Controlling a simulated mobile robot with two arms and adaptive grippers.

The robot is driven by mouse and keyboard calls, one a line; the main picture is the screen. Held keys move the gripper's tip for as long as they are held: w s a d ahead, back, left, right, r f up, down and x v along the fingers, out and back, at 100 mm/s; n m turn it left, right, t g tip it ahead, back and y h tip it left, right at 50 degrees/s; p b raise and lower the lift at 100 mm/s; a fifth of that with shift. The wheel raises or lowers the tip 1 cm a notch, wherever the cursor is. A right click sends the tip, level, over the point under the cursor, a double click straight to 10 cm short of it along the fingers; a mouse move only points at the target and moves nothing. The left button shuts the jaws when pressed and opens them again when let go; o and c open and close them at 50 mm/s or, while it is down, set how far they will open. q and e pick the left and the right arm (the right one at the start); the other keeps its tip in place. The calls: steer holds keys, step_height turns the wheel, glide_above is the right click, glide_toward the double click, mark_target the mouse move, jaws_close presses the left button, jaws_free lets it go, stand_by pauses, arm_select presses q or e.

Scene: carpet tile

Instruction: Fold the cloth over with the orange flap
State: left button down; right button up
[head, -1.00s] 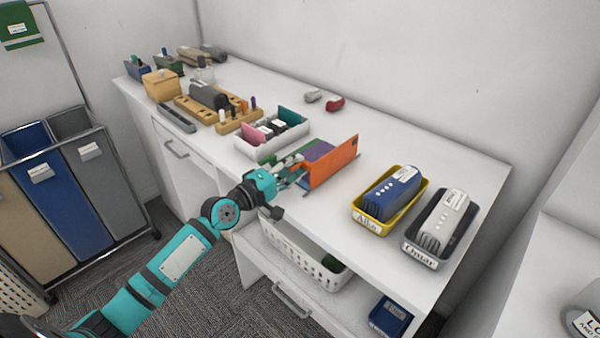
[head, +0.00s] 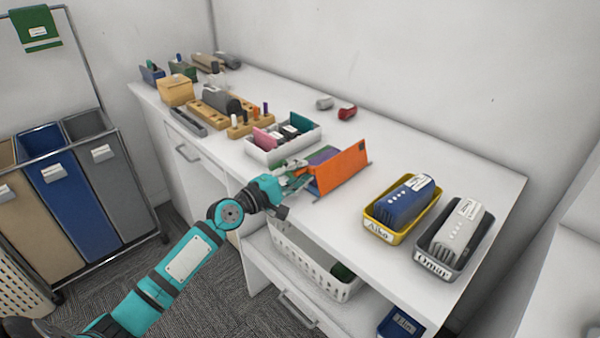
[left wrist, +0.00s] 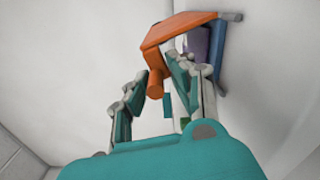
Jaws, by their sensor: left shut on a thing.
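The orange flap (head: 341,170) stands raised and tilted near the front edge of the white desk. The cloth (head: 322,155) shows as a purple patch behind and left of it, largely hidden by the flap. In the left wrist view the orange flap (left wrist: 180,30) has a round orange grip (left wrist: 155,84) reaching down between my fingers. A strip of purple (left wrist: 198,42) and a blue board edge (left wrist: 218,55) show beside it. My left gripper (head: 296,178) is at the flap's left side, shut on its orange grip. My right gripper is out of view.
A white tray (head: 262,155) with small items stands just left of the flap. A yellow bin (head: 378,228) and a grey bin (head: 428,271) stand to the right. A white basket (head: 318,275) sits below the desktop.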

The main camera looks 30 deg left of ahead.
arm_select(q)
steer(key=c, duration=1.4)
jaws_free()
steer(key=shift+w+a+r, duration=0.15)
steer(key=shift+a+r, duration=0.15)
steer(key=shift+a, duration=0.05)
steer(key=shift+o, duration=0.6)
steer(key=shift+f, duration=0.2)
steer(key=shift+s+f, duration=0.1)
steer(key=shift+s, duration=0.4)
steer(key=v, duration=1.1)
steer(key=shift+a, duration=0.15)
